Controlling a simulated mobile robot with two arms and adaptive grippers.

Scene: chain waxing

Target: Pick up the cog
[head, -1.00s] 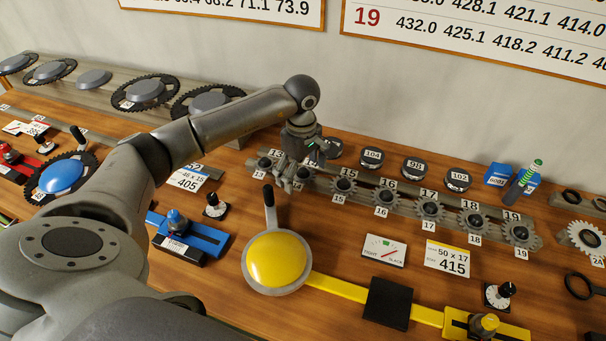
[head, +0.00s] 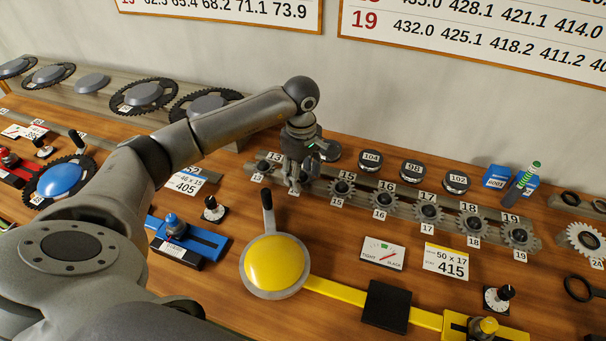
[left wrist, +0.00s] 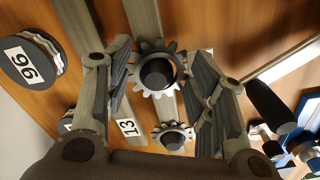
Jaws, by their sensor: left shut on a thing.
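A row of small dark toothed cogs sits on a grey rail, with number cards running from 13 to 19. The cog by card 15 (head: 342,188) and the cog by card 19 (head: 519,236) show clearly in the head view. My left gripper (head: 293,186) points down at the rail between cards 13 and 15. In the left wrist view its fingers are closed on the sides of a metal cog (left wrist: 140,84) with a dark round centre. A smaller-looking cog (left wrist: 172,137) lies beside card 13, outside the grip. In the head view my fingers mostly hide the held cog.
Black round tins (head: 412,170) stand behind the rail. A yellow dome (head: 274,262) with an upright handle stands in front. Large chainrings (head: 143,95) lie on the back left shelf.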

